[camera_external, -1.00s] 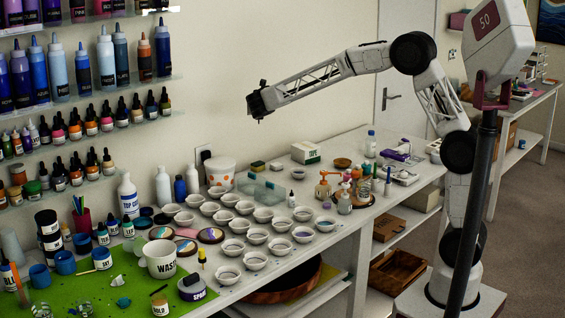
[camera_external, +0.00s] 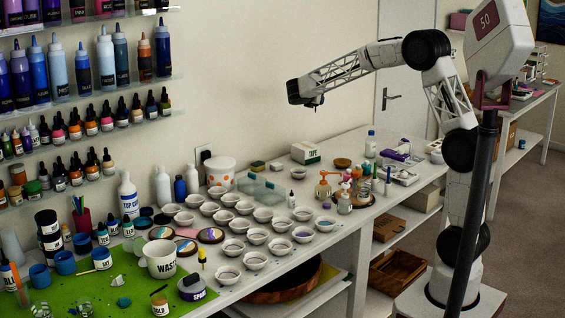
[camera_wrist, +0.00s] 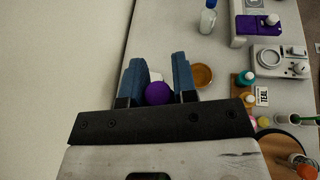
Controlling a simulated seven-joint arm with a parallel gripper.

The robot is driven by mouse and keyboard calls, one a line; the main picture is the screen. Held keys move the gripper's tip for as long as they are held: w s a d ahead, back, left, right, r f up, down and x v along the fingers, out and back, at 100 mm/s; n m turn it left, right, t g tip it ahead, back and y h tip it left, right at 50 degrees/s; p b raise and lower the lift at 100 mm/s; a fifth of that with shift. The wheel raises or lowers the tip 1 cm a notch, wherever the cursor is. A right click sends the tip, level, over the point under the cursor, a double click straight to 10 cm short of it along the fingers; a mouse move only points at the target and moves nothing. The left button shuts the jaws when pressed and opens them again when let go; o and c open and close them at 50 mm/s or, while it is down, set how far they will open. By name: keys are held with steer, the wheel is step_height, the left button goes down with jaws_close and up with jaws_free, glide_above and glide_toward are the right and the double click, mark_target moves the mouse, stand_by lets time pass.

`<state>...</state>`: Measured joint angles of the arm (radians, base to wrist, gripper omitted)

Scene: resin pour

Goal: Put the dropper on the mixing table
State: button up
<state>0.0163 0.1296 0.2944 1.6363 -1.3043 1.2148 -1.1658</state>
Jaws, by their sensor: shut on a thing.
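My gripper (camera_external: 306,98) is high above the back of the long white table (camera_external: 352,221), with clear air beneath it. In the wrist view its two blue fingers (camera_wrist: 159,64) are apart, with a round purple thing (camera_wrist: 157,94) between them. This looks like the bulb of the dropper, seen from above; the rest of it is hidden. The dropper cannot be made out in the external view. The white tabletop also shows in the wrist view (camera_wrist: 152,28).
Several white cups (camera_external: 263,214) crowd the table's middle. A green mat (camera_external: 120,285) with a waste cup (camera_external: 160,258) lies at front left. Bottle shelves line the wall.

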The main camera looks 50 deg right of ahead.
step_height(320, 180, down, 18)
steer(key=shift+a+r, duration=0.15)
steer(key=shift+r, duration=0.05)
steer(key=shift+f, duration=3.1)
steer(key=shift+f, duration=0.1)
steer(key=shift+f, duration=1.75)
steer(key=shift+f, duration=0.15)
steer(key=o, duration=0.9)
